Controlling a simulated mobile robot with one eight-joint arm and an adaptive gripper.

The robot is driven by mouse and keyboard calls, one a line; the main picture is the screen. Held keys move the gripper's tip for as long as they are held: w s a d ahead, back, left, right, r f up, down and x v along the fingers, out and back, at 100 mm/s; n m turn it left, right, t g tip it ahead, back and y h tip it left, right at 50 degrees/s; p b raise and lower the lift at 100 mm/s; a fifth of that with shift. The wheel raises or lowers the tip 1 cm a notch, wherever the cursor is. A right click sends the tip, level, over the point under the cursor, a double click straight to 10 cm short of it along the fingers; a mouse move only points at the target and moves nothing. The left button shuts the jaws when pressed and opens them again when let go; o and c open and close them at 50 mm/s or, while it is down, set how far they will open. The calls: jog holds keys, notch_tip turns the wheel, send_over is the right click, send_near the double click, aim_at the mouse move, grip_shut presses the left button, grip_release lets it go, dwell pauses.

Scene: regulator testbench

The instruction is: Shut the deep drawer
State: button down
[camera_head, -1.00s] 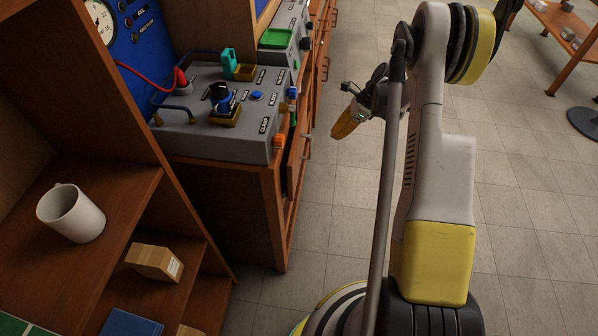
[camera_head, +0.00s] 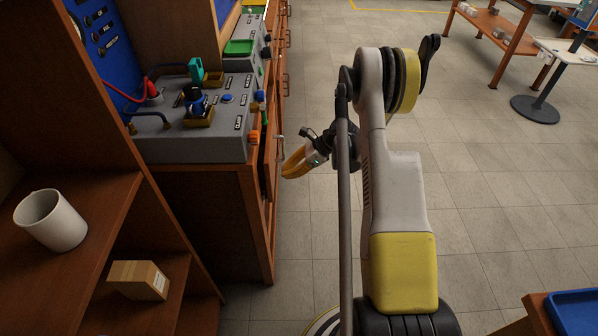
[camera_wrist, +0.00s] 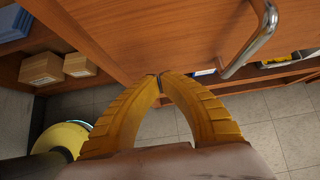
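The bench cabinet (camera_head: 205,190) stands at the left in the head view, with wooden fronts and metal handles along its right side. One wooden front (camera_head: 268,158) near its close end seems to stand slightly out; I cannot tell how far. In the wrist view a wide wooden front (camera_wrist: 160,35) with a metal bar handle (camera_wrist: 252,38) fills the top; it may be the deep drawer. My gripper (camera_head: 284,174) has yellow fingers beside the cabinet front. In the wrist view its fingertips (camera_wrist: 160,76) meet, with nothing seen between them, close to that front's lower edge. Contact is unclear.
An open shelf holds a white mug (camera_head: 51,220) and a cardboard box (camera_head: 138,280) at the left. A grey control unit (camera_head: 190,142) sits on the cabinet. A blue tray (camera_head: 574,314) is at the lower right. Tiled floor (camera_head: 480,200) is clear to the right.

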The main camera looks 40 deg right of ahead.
jog(key=shift+w+a+b, duration=0.15)
jog(key=shift+w+a, duration=0.15)
jog(key=shift+a, duration=0.2)
jog(key=shift+w+a+b, duration=0.15)
jog(key=shift+w+a, duration=0.15)
jog(key=shift+a, duration=0.2)
jog(key=a, duration=0.1)
jog(key=w+a, duration=0.2)
jog(key=shift+w+a, duration=0.25)
jog(key=shift+a, duration=0.15)
jog(key=shift+d, duration=0.1)
